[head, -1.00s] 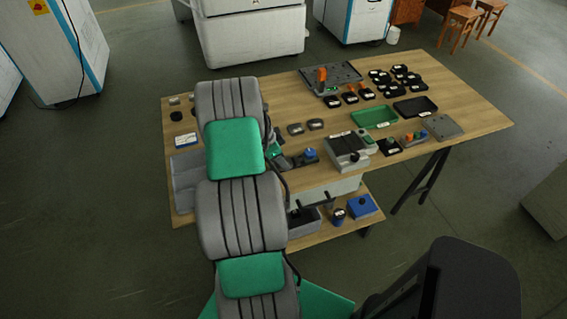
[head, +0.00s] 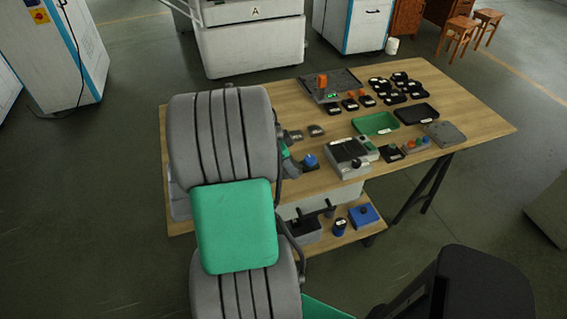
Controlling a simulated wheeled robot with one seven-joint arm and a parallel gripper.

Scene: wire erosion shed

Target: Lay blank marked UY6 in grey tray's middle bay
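A light grey tray (head: 179,207) stands at the table's left front edge. My arm covers nearly all of it, so its bays cannot be made out. Two small grey pieces, one (head: 296,135) beside the other (head: 316,131), lie near the table's middle, right of my arm. They may be blanks; no mark on them is readable, and I cannot tell which piece is UY6.
Right of my arm stand a blue-knobbed item (head: 310,161), a grey boxed device (head: 350,155), a green tray (head: 376,123) and a black tray (head: 416,113). Several black labelled pieces (head: 395,88) lie behind. The table's (head: 470,105) right end is clear. A lower shelf holds a blue box (head: 363,215).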

